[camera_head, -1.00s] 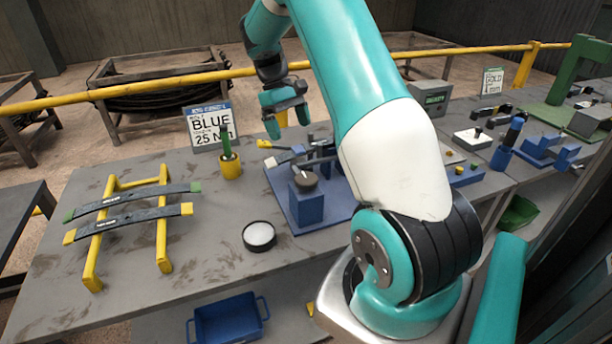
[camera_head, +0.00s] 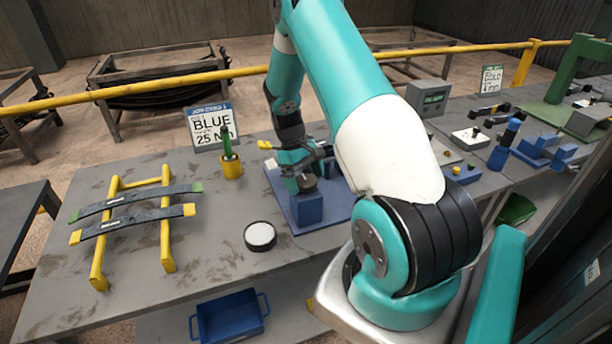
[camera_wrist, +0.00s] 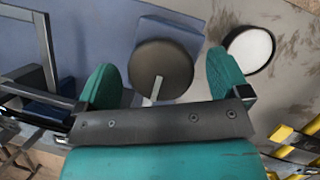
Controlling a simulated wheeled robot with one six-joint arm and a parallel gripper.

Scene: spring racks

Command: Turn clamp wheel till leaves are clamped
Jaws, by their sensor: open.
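The clamp wheel is a dark round disc (camera_wrist: 162,70) with a small pale handle, on a blue block (camera_head: 307,210) of the blue clamp fixture (camera_head: 283,193). My gripper (camera_wrist: 163,84) is open, with one teal finger on each side of the wheel in the wrist view. In the head view my gripper (camera_head: 304,182) is down at the wheel and partly covers it. Whether the fingers touch the wheel I cannot tell. The leaves in the fixture are mostly hidden behind my gripper. Two dark leaves (camera_head: 135,212) with coloured ends lie across a yellow rack (camera_head: 166,240) at left.
A round white-topped dish (camera_head: 260,236) stands in front of the fixture. A yellow holder (camera_head: 232,168) with a green-handled tool and a BLUE 25 sign (camera_head: 211,127) stand behind left. A blue bin (camera_head: 230,320) is below the bench. The bench between rack and dish is clear.

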